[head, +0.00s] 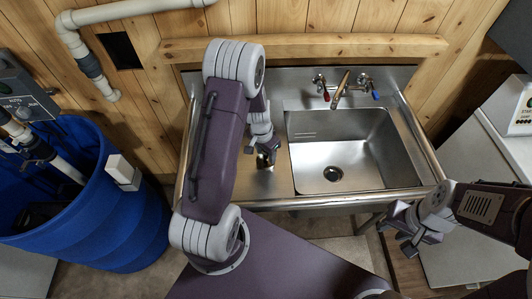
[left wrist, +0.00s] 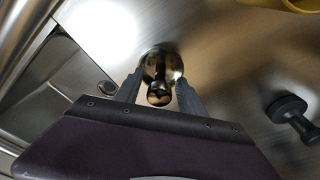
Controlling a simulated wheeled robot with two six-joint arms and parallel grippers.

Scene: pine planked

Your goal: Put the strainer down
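The strainer (left wrist: 160,62) is a small round shiny metal piece with a dark knob, seen from above in the left wrist view. It appears to sit on the steel drainboard left of the basin. My left gripper (left wrist: 159,82) points down over it, one finger on each side of the knob, with gaps showing on both sides. In the head view my left gripper (head: 264,155) is over the drainboard, and my arm covers part of that area. My right gripper (head: 402,230) is empty, its fingers apart, near the sink's front right corner.
The sink basin (head: 345,150) is empty, with a dark drain (head: 333,174). A faucet (head: 341,88) stands behind it. A black knobbed stopper (left wrist: 290,112) and part of a yellow object (left wrist: 288,5) lie near the strainer. A blue barrel (head: 100,215) stands at left.

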